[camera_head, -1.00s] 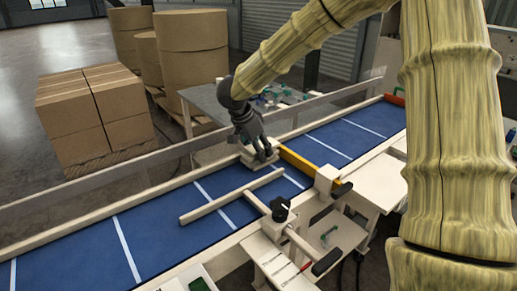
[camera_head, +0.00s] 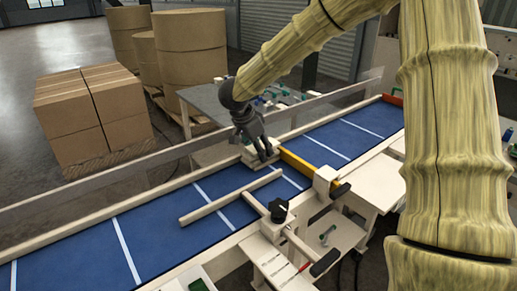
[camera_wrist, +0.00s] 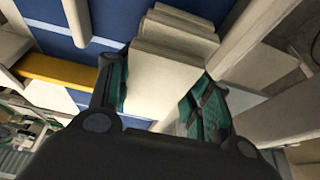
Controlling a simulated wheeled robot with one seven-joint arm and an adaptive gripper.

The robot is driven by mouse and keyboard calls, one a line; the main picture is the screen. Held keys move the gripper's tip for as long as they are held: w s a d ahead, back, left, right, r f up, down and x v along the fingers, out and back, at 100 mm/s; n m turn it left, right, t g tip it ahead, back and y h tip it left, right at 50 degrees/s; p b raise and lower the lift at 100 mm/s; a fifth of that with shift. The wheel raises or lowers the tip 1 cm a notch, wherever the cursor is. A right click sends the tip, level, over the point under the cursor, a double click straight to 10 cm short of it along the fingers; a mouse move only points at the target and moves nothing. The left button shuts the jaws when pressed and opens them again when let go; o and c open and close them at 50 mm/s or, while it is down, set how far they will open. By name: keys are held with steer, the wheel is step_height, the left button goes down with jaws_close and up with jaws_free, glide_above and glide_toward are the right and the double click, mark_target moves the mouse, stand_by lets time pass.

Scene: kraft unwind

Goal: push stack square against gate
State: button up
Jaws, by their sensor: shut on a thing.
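My gripper (camera_head: 262,154) is over the far side of the blue belt, pointing down. In the wrist view its two teal-padded fingers (camera_wrist: 160,100) are on either side of a cream stack (camera_wrist: 165,75) of flat pieces, shut on it. The stack's layers look slightly uneven at the far end. In the head view the stack (camera_head: 250,158) is mostly hidden under the gripper, beside the far rail. The yellow gate (camera_head: 312,164) crosses the belt just right of the stack; it also shows in the wrist view (camera_wrist: 55,72). Whether stack and gate touch I cannot tell.
The blue belt (camera_head: 165,226) has white cross lines. A cream bar (camera_head: 230,196) on a black-knobbed clamp (camera_head: 278,209) lies over the belt, near the gripper. A clear guard (camera_head: 100,196) runs behind the far rail. Cartons (camera_head: 92,110) and paper rolls (camera_head: 190,50) stand beyond.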

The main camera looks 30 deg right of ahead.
steer(key=shift+d+p, duration=0.4)
steer(key=shift+d, duration=0.1)
stand_by(1.7)
steer(key=shift+a+f+p, duration=0.1)
steer(key=shift+a+p, duration=0.15)
steer(key=shift+p, duration=0.35)
stand_by(0.8)
steer(key=o, duration=1.2)
steer(key=v, duration=1.2)
